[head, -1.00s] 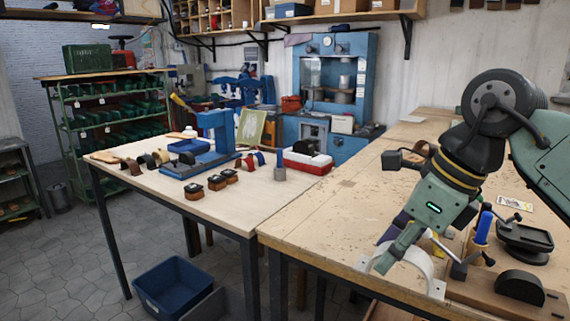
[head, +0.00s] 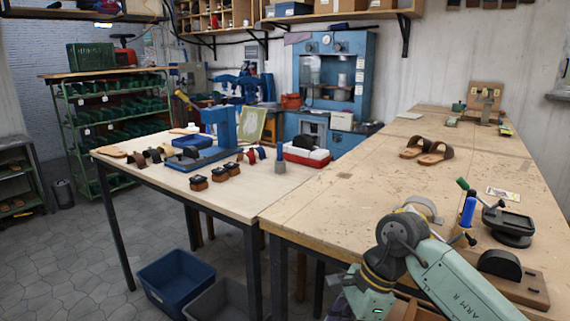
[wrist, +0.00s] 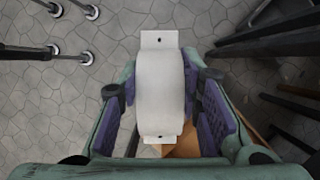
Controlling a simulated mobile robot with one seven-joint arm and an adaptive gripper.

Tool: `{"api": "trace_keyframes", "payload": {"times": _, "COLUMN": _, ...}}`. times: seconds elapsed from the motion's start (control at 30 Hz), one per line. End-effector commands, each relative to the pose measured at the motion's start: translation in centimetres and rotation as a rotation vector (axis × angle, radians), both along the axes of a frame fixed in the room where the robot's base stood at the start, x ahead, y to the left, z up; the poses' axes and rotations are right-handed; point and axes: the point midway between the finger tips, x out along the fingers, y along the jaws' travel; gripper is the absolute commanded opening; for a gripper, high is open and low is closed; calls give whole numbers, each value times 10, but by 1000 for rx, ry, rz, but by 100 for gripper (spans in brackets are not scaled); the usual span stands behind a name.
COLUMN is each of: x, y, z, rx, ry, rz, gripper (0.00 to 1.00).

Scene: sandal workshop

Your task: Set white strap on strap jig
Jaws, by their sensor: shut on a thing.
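The white strap (wrist: 162,85) is a curved band with a flat, holed tab at each end. My gripper (wrist: 164,100) is shut on it, with a purple-padded finger on either side. In the head view my gripper (head: 350,301) is low at the bottom edge, in front of the bench; the strap cannot be made out there. What looks like the strap jig is a brown board (head: 535,291) with a black rounded form (head: 500,264), at the bench's right front, right of my gripper.
A pale grey arched band (head: 426,208) lies on the bench beside a blue-handled clamp (head: 469,208). A black stand (head: 509,224) is behind the form. Brown sandals (head: 427,150) lie farther back.

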Motion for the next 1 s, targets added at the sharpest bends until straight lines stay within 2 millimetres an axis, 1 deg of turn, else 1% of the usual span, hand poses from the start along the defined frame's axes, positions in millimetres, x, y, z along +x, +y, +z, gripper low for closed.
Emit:
{"api": "trace_keyframes", "payload": {"times": 0.03, "x": 3, "y": 10, "z": -30, "rx": 7, "ry": 8, "rz": 96, "gripper": 14}}
{"api": "trace_keyframes", "payload": {"times": 0.07, "x": 5, "y": 15, "z": -47, "rx": 8, "ry": 8, "rz": 156, "gripper": 14}}
{"api": "trace_keyframes", "payload": {"times": 0.1, "x": 8, "y": 21, "z": -71, "rx": 6, "ry": 9, "rz": 235, "gripper": 14}}
{"api": "trace_keyframes", "payload": {"times": 0.17, "x": 12, "y": 29, "z": -105, "rx": 5, "ry": 9, "rz": 355, "gripper": 14}}
{"api": "trace_keyframes", "payload": {"times": 0.2, "x": 14, "y": 35, "z": -128, "rx": 3, "ry": 9, "rz": 436, "gripper": 14}}
{"api": "trace_keyframes", "payload": {"times": 0.27, "x": 19, "y": 43, "z": -163, "rx": 1, "ry": 10, "rz": 555, "gripper": 14}}
{"api": "trace_keyframes", "payload": {"times": 0.3, "x": 21, "y": 49, "z": -186, "rx": 1, "ry": 9, "rz": 635, "gripper": 14}}
{"api": "trace_keyframes", "payload": {"times": 0.37, "x": 26, "y": 57, "z": -220, "rx": 0, "ry": 8, "rz": 753, "gripper": 14}}
{"api": "trace_keyframes", "payload": {"times": 0.4, "x": 28, "y": 63, "z": -242, "rx": -2, "ry": 10, "rz": 830, "gripper": 14}}
{"api": "trace_keyframes", "payload": {"times": 0.5, "x": 34, "y": 73, "z": -287, "rx": -2, "ry": 6, "rz": 988, "gripper": 14}}
{"api": "trace_keyframes", "payload": {"times": 0.57, "x": 37, "y": 79, "z": -310, "rx": -2, "ry": 5, "rz": 1067, "gripper": 14}}
{"api": "trace_keyframes", "payload": {"times": 0.6, "x": 39, "y": 82, "z": -324, "rx": -4, "ry": 6, "rz": 1119, "gripper": 14}}
{"api": "trace_keyframes", "payload": {"times": 0.67, "x": 41, "y": 86, "z": -342, "rx": -2, "ry": 4, "rz": 1180, "gripper": 14}}
{"api": "trace_keyframes", "payload": {"times": 0.7, "x": 42, "y": 89, "z": -354, "rx": -1, "ry": 5, "rz": 1222, "gripper": 14}}
{"api": "trace_keyframes", "payload": {"times": 0.8, "x": 46, "y": 95, "z": -379, "rx": -3, "ry": 4, "rz": 1309, "gripper": 14}}
{"api": "trace_keyframes", "payload": {"times": 0.93, "x": 49, "y": 102, "z": -407, "rx": 0, "ry": 2, "rz": 1408, "gripper": 14}}
{"api": "trace_keyframes", "payload": {"times": 1.0, "x": 48, "y": 102, "z": -404, "rx": 8, "ry": -5, "rz": 1397, "gripper": 14}}
